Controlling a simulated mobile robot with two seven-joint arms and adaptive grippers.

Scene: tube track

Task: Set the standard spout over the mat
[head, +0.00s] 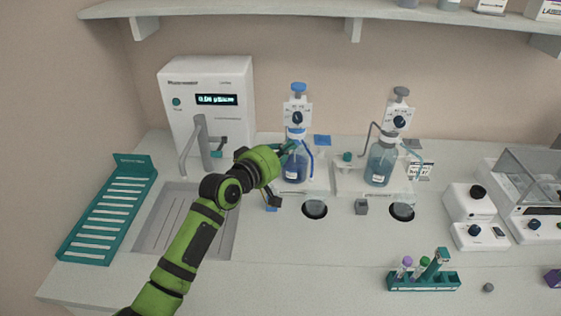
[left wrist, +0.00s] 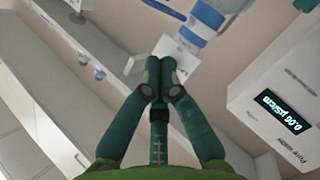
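A blue-topped bottle dispenser (head: 297,117) stands on a blue-liquid bottle (head: 294,165), with a thin blue spout (head: 309,158) at its right. A grey-topped dispenser (head: 400,120) stands to its right on another bottle (head: 379,164). I cannot tell which is the standard. Round dark spots (head: 315,210) (head: 401,212) lie in front of them; I cannot tell which thing is the mat. My left gripper (head: 292,147) is at the blue-topped dispenser, partly covering its bottle. In the left wrist view its fingertips (left wrist: 160,65) meet, with nothing visible between them. My right gripper is not in view.
A white meter (head: 210,75) stands behind a sink (head: 165,225) with a grey tap (head: 201,140). A green rack (head: 110,210) is at the left. A tube rack (head: 424,283) stands at the front right. A shelf (head: 300,10) overhangs the counter. The front middle counter is clear.

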